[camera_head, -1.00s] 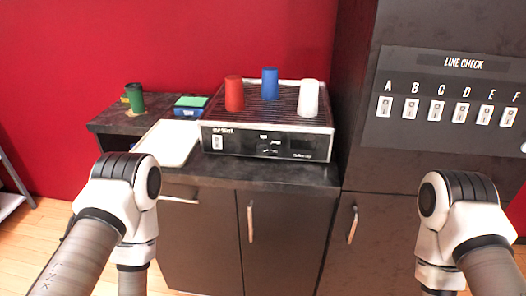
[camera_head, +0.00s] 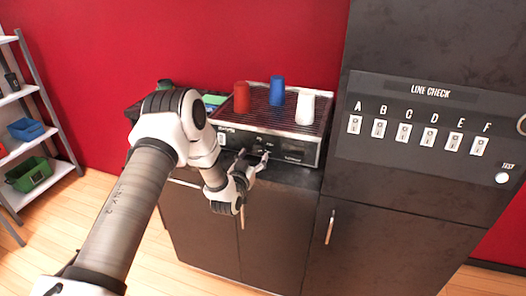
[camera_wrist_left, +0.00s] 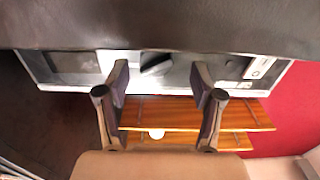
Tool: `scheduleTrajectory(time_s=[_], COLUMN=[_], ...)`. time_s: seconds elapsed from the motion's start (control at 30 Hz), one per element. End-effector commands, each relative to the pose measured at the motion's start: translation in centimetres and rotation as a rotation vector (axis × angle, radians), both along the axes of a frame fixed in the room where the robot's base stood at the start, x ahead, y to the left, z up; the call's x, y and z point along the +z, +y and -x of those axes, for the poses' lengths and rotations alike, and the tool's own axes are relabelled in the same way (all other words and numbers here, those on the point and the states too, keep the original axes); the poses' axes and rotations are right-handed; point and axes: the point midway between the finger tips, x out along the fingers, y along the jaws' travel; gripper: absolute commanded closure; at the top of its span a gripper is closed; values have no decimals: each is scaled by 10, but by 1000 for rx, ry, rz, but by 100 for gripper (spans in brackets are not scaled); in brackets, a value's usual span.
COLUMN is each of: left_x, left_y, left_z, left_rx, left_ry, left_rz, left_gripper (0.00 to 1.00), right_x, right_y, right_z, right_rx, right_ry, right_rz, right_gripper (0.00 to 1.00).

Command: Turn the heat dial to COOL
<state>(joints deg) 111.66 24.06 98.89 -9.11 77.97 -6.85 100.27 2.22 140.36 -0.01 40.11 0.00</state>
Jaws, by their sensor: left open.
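The machine (camera_head: 230,143) with a dark front panel and a ribbed top stands on the counter in the head view. In the left wrist view its front panel (camera_wrist_left: 75,64) crosses the upper part of the picture, and the dark heat dial (camera_wrist_left: 156,65) shows near the middle. My left gripper (camera_head: 253,158) is in front of the panel in the head view. In the left wrist view the left gripper (camera_wrist_left: 160,80) is open, with one finger on each side of the dial. I cannot tell whether the fingers touch it. The dial's setting is not readable.
A red cup (camera_head: 242,98), a blue cup (camera_head: 277,91) and a white cup (camera_head: 305,108) stand on the machine. A LINE CHECK panel (camera_head: 430,112) with several switches is to the right. A shelf (camera_head: 62,168) with bins stands at the left.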

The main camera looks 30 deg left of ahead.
Motion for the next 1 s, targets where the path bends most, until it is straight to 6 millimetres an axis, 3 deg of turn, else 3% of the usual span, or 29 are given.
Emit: scheduleTrajectory(time_s=[0.2,0.43,0.6,1.0], left_x=[0,-1,-1,0], left_y=[6,6,6,6], left_z=[-26,-27,-27,-28], left_rx=[-1,-1,-1,-1], left_ry=[2,4,3,1], left_rz=[0,2,2,3], left_gripper=[33,33,93,93], right_x=[6,5,5,5], right_y=[0,0,0,0], right_z=[0,0,0,0], right_rx=[-1,-1,-1,-1], right_ry=[0,0,0,0], right_rz=[0,0,0,0], right_gripper=[60,60,60,60])
